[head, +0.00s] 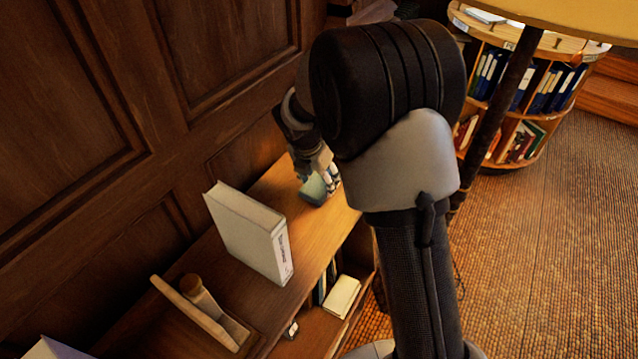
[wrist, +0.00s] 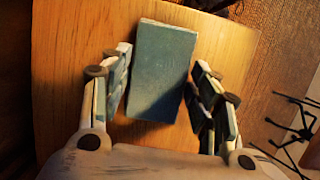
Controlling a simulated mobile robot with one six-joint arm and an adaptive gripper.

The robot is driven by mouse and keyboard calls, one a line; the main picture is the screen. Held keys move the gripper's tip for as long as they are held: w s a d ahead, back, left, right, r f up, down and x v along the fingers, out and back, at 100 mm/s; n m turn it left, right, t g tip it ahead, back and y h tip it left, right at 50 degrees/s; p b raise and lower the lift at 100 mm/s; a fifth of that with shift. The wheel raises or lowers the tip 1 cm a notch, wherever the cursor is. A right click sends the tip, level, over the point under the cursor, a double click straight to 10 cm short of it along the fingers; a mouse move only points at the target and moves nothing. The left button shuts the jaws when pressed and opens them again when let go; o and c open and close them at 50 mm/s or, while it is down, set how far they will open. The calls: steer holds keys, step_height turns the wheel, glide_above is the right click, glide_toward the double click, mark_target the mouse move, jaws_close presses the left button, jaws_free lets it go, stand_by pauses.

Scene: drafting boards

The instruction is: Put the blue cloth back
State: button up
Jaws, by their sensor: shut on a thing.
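The blue cloth (wrist: 163,66) shows in the wrist view as a pale blue-green, flat-sided rectangular block, upright in the picture. My gripper (wrist: 164,88) is shut on it, with one finger along its left side and one along its right. In the head view the cloth (head: 313,190) is at the far end of the wooden shelf top, partly hidden by my gripper (head: 325,178). It is on or just above the wood; I cannot tell whether it touches.
A white book or binder (head: 245,232) stands upright on the shelf top (head: 278,188). A wooden stand (head: 203,311) is nearer. A panelled wall runs along the left. A round bookcase (head: 520,95) and a lamp (head: 590,15) are at the upper right. Bare wood surrounds the cloth.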

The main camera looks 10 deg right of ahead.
steer(key=shift+f, duration=0.55)
steer(key=shift+r, duration=0.1)
steer(key=o, duration=1)
steer(key=shift+r, duration=0.1)
steer(key=s+r+m+p, duration=0.2)
steer(key=s+r+m, duration=0.15)
steer(key=r, duration=0.55)
steer(key=s+r+m+p, duration=0.25)
steer(key=s+r, duration=0.25)
steer(key=r, duration=0.4)
steer(key=s+r+m, duration=0.1)
steer(key=s+m, duration=0.6)
steer(key=s, duration=0.1)
steer(key=s+r+m+t+y, duration=0.1)
steer(key=s+r+m, duration=0.1)
steer(key=s+m, duration=0.5)
steer(key=s+r+m+t+y, duration=0.1)
steer(key=s+m, duration=0.6)
steer(key=s, duration=0.2)
steer(key=shift+s+d+r, duration=0.15)
steer(key=shift+d+r, duration=0.05)
steer(key=shift+r, duration=0.15)
